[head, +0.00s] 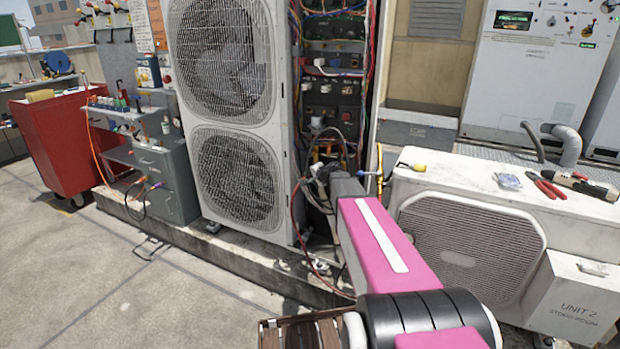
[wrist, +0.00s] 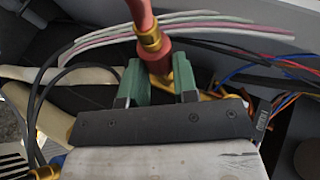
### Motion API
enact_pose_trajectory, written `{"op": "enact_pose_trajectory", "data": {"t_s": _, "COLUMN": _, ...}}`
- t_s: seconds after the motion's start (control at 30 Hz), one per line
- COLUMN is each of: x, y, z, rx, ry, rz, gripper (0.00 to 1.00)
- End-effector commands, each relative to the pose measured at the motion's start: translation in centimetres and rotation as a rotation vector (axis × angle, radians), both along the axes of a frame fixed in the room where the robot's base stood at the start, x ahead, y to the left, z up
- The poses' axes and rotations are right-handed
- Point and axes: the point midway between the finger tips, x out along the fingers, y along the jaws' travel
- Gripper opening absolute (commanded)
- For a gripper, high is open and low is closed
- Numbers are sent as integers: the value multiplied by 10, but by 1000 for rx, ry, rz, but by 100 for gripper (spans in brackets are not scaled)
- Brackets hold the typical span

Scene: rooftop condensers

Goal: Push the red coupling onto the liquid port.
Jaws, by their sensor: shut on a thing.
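In the wrist view, my gripper (wrist: 161,82) has green fingertips, one on each side of the red coupling (wrist: 155,56), and is shut on it. The coupling has a brass collar at its upper end, and a red hose runs up out of the picture. Its lower end is hidden behind the fingers and the dark gripper bar. Brass parts show just right of the fingers, but I cannot tell whether one is the liquid port. In the head view, my gripper (head: 324,172) reaches into the open side of the tall condenser; the coupling is too small to make out there.
Pale, pink and black cables cross behind the fingers, with blue and orange wires at right. The tall condenser (head: 232,165) stands left of my arm. The low condenser (head: 470,245) at right carries red-handled pliers (head: 545,185). A red cabinet (head: 62,145) stands far left.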

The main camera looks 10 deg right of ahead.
Motion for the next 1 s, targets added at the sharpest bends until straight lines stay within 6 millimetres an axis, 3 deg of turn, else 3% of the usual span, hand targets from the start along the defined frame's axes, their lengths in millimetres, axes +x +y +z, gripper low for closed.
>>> {"op": "enact_pose_trajectory", "data": {"t_s": 1.0, "x": 4, "y": -4, "z": 0, "rx": 0, "ry": 0, "rz": 0, "gripper": 0}}
